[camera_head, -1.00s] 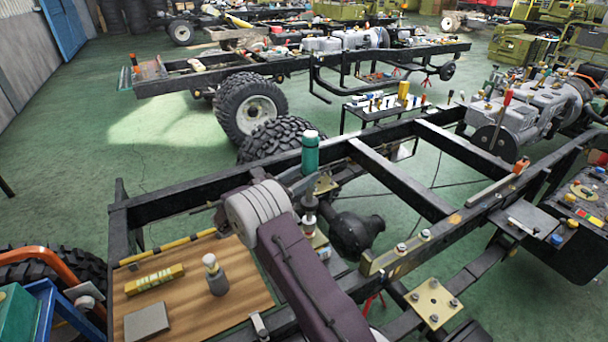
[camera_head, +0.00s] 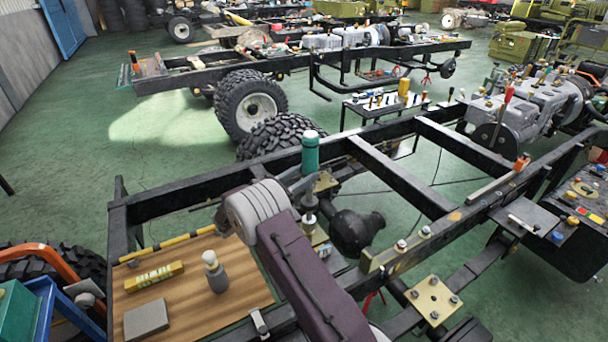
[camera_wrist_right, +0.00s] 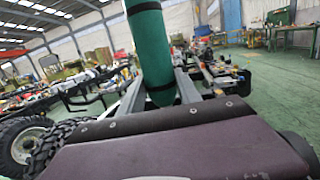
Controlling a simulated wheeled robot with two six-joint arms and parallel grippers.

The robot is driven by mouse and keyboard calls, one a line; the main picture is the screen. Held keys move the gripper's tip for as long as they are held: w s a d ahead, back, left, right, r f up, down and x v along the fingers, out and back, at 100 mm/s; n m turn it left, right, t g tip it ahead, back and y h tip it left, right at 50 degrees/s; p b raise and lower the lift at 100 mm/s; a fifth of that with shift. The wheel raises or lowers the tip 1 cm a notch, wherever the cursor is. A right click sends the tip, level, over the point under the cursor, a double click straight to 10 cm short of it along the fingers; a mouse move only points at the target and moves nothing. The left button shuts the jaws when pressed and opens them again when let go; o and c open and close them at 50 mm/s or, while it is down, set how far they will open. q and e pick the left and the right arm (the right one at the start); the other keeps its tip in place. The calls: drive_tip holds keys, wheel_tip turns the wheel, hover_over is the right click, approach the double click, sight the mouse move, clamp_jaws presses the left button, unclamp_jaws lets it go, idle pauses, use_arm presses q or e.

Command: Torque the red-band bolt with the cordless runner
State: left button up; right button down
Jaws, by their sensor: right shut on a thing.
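A green cylinder with a pale top (camera_head: 310,155), which looks like the cordless runner, stands upright at the near chassis rail. My right gripper (camera_head: 308,184) is shut on it, at the end of my purple arm. In the right wrist view the green body (camera_wrist_right: 152,55) rises just beyond my wrist, slightly tilted, its top cut off. A grey, stepped part (camera_head: 309,222) shows below the gripper; I cannot tell whether it belongs to the runner. Several bolts sit on the frame and on a brass-coloured plate (camera_head: 433,296); no red band can be made out. My left gripper is out of view.
A wooden board (camera_head: 185,308) at the lower left carries a yellow block (camera_head: 155,277), a grey bottle-like item (camera_head: 215,272) and a grey block (camera_head: 146,320). Black rails (camera_head: 400,180) cross the middle. A dark tray (camera_head: 575,215) with small parts is at the right.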

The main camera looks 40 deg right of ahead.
drive_tip(key=shift+f+b, duration=0.55)
drive_tip(key=shift+f, duration=0.55)
idle(1.3)
drive_tip(key=shift+s+a+f, duration=0.1)
drive_tip(key=shift+f, duration=0.05)
idle(0.8)
drive_tip(key=shift+p, duration=0.6)
idle(0.6)
drive_tip(key=shift+r, duration=0.35)
drive_tip(key=shift+r+p, duration=0.35)
drive_tip(key=shift+p, duration=0.15)
drive_tip(key=shift+r+p, duration=0.95)
drive_tip(key=shift+r, duration=0.3)
